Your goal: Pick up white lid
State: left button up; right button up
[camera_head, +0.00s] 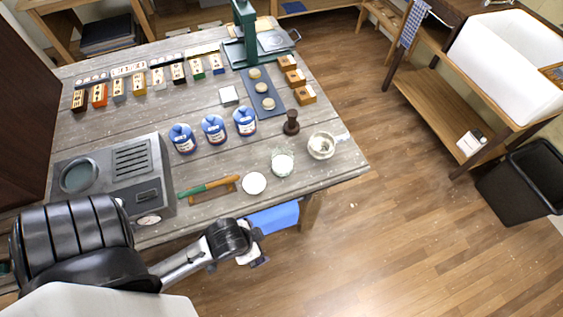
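A round, flat white lid (254,183) lies on the grey wooden table near its front edge, to the right of a green-and-orange handled tool. My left gripper (259,259) is in front of the table edge, below the lid in the picture and apart from it. It is small and partly hidden by my own wrist, so its fingers cannot be made out. My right gripper is out of view.
A glass jar with white contents (282,165) stands close right of the lid, with another glass dish (321,146) beyond. The handled tool (208,188) and a grey device (115,178) lie left. Blue jars (214,130) stand behind. Something blue (273,218) shows at the table's front edge.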

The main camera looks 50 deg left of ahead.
pick_arm(q)
jog(key=shift+c, duration=0.3)
jog(key=c, duration=1)
jog(key=shift+c, duration=0.2)
jog(key=shift+w, duration=0.1)
